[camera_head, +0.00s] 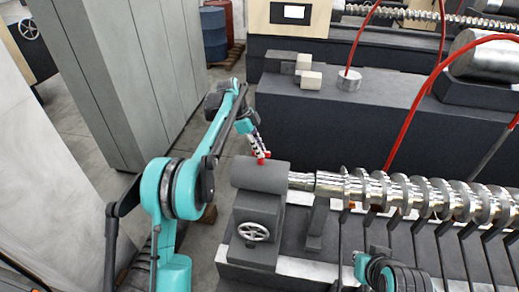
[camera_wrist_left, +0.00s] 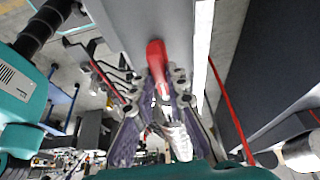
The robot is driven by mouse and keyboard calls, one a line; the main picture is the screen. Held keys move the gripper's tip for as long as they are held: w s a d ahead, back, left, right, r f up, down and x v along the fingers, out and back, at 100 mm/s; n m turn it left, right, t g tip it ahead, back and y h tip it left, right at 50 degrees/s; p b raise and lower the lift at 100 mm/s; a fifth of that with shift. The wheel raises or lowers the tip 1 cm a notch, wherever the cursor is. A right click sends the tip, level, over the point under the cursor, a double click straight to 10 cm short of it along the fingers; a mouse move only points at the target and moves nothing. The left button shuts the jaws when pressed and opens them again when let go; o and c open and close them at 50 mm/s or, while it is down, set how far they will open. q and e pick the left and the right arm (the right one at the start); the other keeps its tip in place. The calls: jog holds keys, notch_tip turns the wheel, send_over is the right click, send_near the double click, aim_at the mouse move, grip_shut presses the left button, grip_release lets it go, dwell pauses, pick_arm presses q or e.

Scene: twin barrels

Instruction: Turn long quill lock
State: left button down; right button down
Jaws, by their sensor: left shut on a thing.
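A red-tipped lock lever stands at the back of the grey cylindrical tailstock housing (camera_head: 258,176). Its red part (camera_head: 263,155) shows just above the housing in the head view. My left gripper (camera_head: 259,146) reaches down to it from behind, its fingers at the red part. In the left wrist view the red lever (camera_wrist_left: 157,68) lies between the two fingers of the left gripper (camera_wrist_left: 165,95), which is shut on it. The fingers hide part of the lever. Only part of my right arm shows at the bottom, and its gripper is out of view.
A handwheel (camera_head: 253,232) sits on the front of the tailstock. A shiny screw shaft (camera_head: 420,197) runs right from it. Red hoses (camera_head: 409,118) arch over the machine behind. A tall grey cabinet (camera_head: 130,70) stands at the left, with barrels (camera_head: 215,35) farther back.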

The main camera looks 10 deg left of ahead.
pick_arm(q)
jog(key=shift+r, duration=0.1)
dwell(0.4)
jog(key=c, duration=1.5)
grip_release()
jog(key=shift+c, duration=0.2)
jog(key=v, duration=1.2)
jog(key=shift+a, duration=0.15)
